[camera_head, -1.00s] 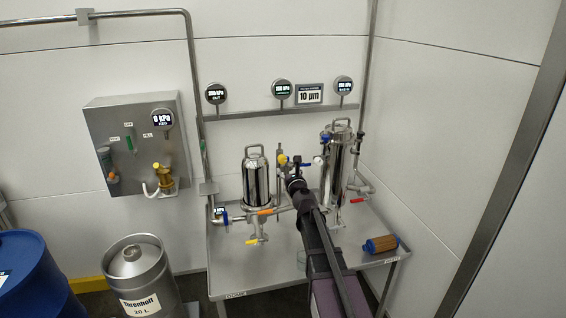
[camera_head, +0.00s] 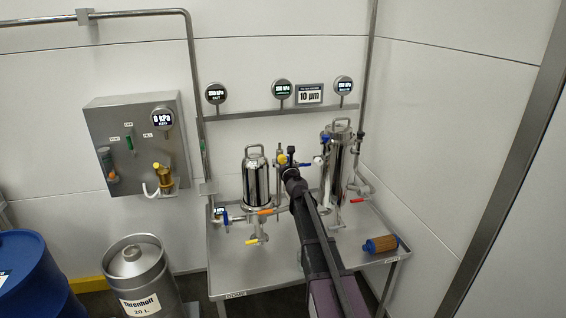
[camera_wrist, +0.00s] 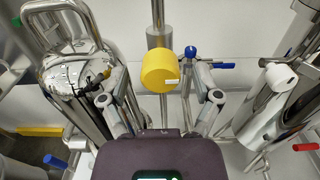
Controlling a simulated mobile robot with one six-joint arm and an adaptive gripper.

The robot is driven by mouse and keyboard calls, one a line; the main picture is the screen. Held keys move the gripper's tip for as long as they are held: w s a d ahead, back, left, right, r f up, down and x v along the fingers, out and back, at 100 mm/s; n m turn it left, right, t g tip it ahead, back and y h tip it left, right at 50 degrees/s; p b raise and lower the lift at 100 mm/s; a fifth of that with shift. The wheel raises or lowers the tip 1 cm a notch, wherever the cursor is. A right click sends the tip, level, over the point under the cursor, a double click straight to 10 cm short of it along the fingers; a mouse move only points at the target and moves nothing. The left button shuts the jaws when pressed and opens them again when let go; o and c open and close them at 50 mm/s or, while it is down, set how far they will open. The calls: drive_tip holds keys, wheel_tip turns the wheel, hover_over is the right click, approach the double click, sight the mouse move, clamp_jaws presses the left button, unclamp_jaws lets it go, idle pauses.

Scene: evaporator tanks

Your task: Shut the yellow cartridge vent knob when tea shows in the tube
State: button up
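The yellow vent knob (camera_wrist: 160,70) is a round cap in front of a vertical steel pipe in the wrist view. It also shows as a small yellow spot in the head view (camera_head: 282,160), between the two steel housings. My gripper (camera_wrist: 165,77) is open, its fingers apart on the left and right of the knob; I see gaps on both sides and cannot tell the depth. In the head view my arm partly hides the area around my gripper (camera_head: 288,154). I cannot make out tea in any tube.
The left filter housing (camera_head: 255,182) and right housing (camera_head: 336,175) flank my arm. A blue knob (camera_wrist: 190,52) and a white knob (camera_wrist: 280,77) are near the yellow one. A brown cartridge (camera_head: 381,244) lies on the steel table (camera_head: 236,276). Gauges line the shelf (camera_head: 240,116) above.

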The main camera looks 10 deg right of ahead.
clamp_jaws()
drive_tip(key=shift+n, duration=0.4)
drive_tip(key=n, duration=0.8)
drive_tip(key=shift+n, duration=0.3)
drive_tip(key=n, duration=0.4)
drive_tip(key=shift+n, duration=2.3)
